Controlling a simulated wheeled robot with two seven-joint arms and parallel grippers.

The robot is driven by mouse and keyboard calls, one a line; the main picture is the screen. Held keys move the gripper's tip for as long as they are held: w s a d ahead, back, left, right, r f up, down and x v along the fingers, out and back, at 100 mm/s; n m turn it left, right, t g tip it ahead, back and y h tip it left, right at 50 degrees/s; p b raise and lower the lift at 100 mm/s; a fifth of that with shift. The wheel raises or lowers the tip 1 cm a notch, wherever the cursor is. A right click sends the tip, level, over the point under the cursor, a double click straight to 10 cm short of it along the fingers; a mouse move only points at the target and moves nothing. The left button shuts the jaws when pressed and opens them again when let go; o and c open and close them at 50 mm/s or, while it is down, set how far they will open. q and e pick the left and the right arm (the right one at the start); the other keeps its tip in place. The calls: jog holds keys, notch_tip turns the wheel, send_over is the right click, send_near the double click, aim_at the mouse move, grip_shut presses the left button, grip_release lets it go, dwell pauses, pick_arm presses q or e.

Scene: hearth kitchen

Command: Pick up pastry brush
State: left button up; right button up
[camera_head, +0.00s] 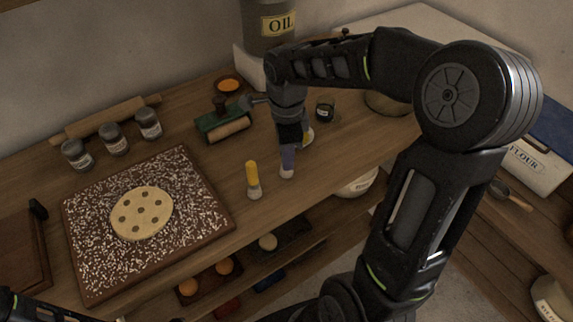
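A small upright piece with a yellow top and a pale lower end (253,180) stands near the table's front edge, right of the speckled board. A similar purple piece with a pale lower end (287,164) stands directly below my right gripper (289,142). Another, yellow and pale (308,136), is partly hidden behind the gripper. I cannot tell for sure which of these is the pastry brush. My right gripper points down over the purple piece, and its fingers are too dark and small to read. Only part of my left arm shows at the bottom left; its gripper is out of view.
The speckled board (190,195) carries a round of dough (141,213). Several jars (114,140), a rolling pin (105,118) and a green holder with a wooden roller (222,125) stand behind. A dark jar (325,110) is right of the gripper. Shelves lie below the front edge.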

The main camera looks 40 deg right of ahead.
grip_shut()
dwell(0.3)
notch_tip(320, 180, up, 10)
dwell(0.5)
dwell(0.5)
